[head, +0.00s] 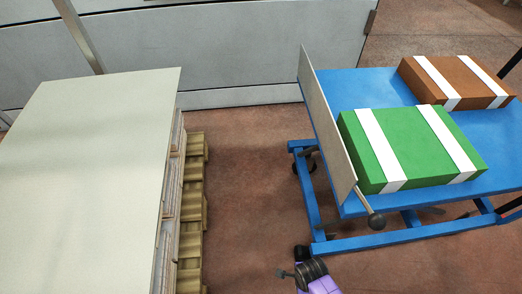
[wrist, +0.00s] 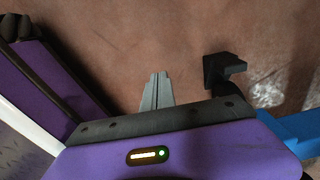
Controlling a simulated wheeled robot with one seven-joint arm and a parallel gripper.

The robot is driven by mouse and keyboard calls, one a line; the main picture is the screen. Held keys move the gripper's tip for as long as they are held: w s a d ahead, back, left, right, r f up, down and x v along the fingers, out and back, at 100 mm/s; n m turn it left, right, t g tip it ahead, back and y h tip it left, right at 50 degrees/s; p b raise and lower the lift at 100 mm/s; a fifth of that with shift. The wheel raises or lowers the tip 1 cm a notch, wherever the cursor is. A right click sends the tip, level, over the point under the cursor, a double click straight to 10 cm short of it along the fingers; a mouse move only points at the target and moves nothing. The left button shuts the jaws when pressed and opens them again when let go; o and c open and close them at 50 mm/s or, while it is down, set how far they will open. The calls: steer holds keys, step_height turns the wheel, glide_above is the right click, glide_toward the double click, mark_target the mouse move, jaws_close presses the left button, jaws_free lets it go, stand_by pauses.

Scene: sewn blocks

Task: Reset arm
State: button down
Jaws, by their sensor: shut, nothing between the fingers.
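My gripper (wrist: 157,88) shows in the wrist view with its two grey fingers together and nothing between them. It points over bare reddish-brown floor. Part of my purple and black arm shows at the bottom of the head view, in front of the blue cart; I cannot make out the fingertips there. A green block with two white bands (head: 402,133) and a brown block with two white bands (head: 466,80) lie on the blue cart (head: 352,88) at the right of the head view. My gripper is apart from both.
A pale board (head: 345,155) stands upright along the cart's left edge. A pale-topped stack (head: 95,150) on a wooden pallet (head: 190,240) fills the left. Bare floor (head: 245,190) lies between stack and cart. Large grey panels (head: 225,45) stand behind.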

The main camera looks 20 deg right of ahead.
steer(key=w+r+n+t, duration=0.4)
steer(key=w+r+n, duration=0.15)
steer(key=w, duration=0.35)
step_height(320, 180, up, 9)
steer(key=w+n+t, duration=0.1)
steer(key=n+t, duration=0.4)
steer(key=n, duration=0.2)
steer(key=s+d+r+n+t, duration=0.1)
steer(key=s+r+n+t, duration=0.4)
steer(key=r, duration=1)
steer(key=s+r+n+t, duration=0.2)
steer(key=s+r+n, duration=0.35)
steer(key=r, duration=0.95)
steer(key=s+r+m+g, duration=0.1)
steer(key=s+r+m, duration=0.15)
steer(key=s, duration=0.65)
step_height(320, 180, up, 28)
steer(key=p, duration=2.7)
steer(key=shift+w+d+r+p, duration=0.15)
steer(key=shift+w+d+p, duration=0.15)
steer(key=shift+d, duration=0.15)
steer(key=shift+n, duration=0.25)
